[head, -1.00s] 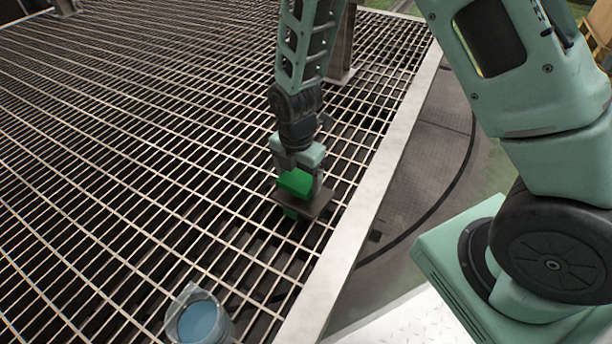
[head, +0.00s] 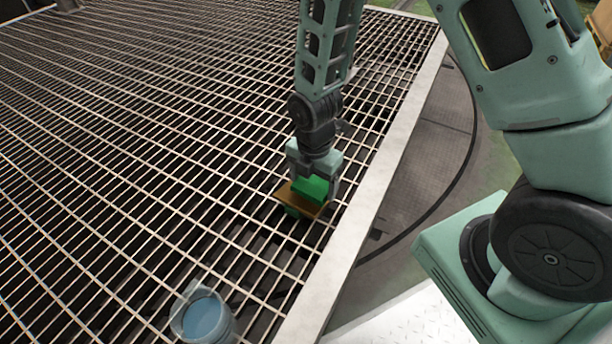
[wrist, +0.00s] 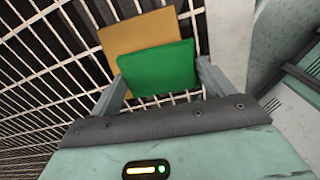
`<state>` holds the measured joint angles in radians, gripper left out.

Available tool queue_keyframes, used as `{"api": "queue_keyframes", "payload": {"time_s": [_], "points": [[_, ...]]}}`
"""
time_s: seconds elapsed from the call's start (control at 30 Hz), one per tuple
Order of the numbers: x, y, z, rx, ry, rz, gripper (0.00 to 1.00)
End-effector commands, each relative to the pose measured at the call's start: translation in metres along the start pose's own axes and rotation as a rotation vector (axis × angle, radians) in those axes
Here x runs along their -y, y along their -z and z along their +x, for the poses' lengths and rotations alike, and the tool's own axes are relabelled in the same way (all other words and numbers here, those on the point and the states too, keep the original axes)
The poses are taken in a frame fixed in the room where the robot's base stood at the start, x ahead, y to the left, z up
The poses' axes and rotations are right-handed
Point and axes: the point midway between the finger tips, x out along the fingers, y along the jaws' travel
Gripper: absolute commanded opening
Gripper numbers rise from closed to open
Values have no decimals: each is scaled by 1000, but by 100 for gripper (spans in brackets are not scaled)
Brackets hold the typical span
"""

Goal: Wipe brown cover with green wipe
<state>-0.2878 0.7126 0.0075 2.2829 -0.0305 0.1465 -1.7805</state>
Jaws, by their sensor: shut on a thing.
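My gripper (head: 315,180) is shut on the green wipe (head: 311,188), low over the grating. The wipe is a bright green block, and in the wrist view (wrist: 157,70) it sits between the two fingers. The brown cover (head: 290,197) is a flat, tilted plate at the wipe. In the wrist view the cover (wrist: 130,36) shows beyond the wipe, which hides part of it. I cannot tell whether wipe and cover touch.
A clear container with blue contents (head: 205,318) stands at the bottom of the head view. A metal grating (head: 130,170) spreads widely to the left, mostly bare. Its pale edge beam (head: 385,180) runs close to the right of my gripper.

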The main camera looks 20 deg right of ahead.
Motion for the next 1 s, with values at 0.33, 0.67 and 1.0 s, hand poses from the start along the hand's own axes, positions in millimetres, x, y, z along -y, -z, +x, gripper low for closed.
{"api": "queue_keyframes", "payload": {"time_s": [0.33, 0.67, 1.0], "points": [[0, 0, -2, 0, -1, 0, 63], [0, 0, -31, 0, -2, 0, 63], [0, 0, -64, 0, -2, 0, 63]]}}
